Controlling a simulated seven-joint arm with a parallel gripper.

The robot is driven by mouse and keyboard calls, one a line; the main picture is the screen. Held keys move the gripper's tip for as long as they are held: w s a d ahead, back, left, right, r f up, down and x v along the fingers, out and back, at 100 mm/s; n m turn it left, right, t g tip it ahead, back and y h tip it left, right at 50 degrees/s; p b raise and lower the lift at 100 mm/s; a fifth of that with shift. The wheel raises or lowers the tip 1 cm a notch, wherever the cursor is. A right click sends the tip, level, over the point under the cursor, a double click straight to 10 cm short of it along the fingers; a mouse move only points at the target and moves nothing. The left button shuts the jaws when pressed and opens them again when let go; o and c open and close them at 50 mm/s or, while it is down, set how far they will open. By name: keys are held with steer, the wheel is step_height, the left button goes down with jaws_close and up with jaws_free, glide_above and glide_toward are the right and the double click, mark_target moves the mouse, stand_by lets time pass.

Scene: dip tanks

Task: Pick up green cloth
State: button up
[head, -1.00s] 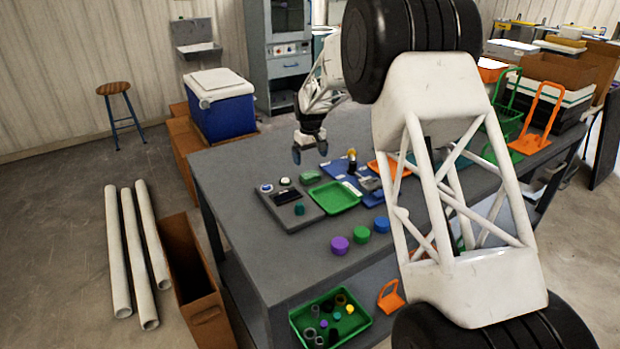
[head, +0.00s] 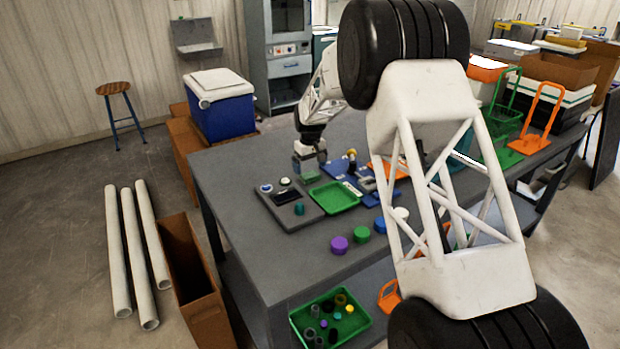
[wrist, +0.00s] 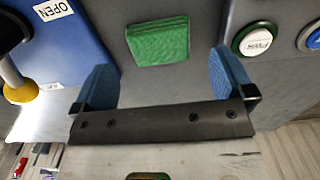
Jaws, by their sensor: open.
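The green cloth (wrist: 158,41) is a small folded square lying flat on the grey table. In the wrist view it sits just beyond and between the two blue fingers of my gripper (wrist: 165,80). The fingers are spread wide and nothing is between them. In the head view my gripper (head: 309,165) is low over the far part of the table, at the cloth (head: 310,176), which is partly hidden by the fingers. I cannot tell whether the fingers touch the table.
A green tray (head: 334,197) lies close in front of the cloth. A grey panel with buttons (head: 288,208) is to its left; a PWR button (wrist: 256,38) shows in the wrist view. A blue panel marked OPEN (wrist: 78,38) and a yellow-tipped lever (wrist: 20,90) are on the other side.

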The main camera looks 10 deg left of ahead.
mark_target(310, 174)
steer(key=shift+f, duration=1.95)
steer(key=c, duration=1)
steer(key=shift+r, duration=0.2)
steer(key=shift+r, duration=0.6)
step_height(310, 174, up, 2)
steer(key=shift+r, duration=0.1)
steer(key=s+d, duration=0.2)
steer(key=s, duration=0.2)
steer(key=s+d, duration=0.2)
steer(key=s, duration=0.3)
steer(key=s+d+r, duration=0.1)
steer(key=s+d, duration=0.1)
steer(key=s, duration=0.3)
steer(key=shift+s+d+r, duration=0.1)
steer(key=shift+s+d, duration=0.15)
steer(key=shift+d, duration=0.05)
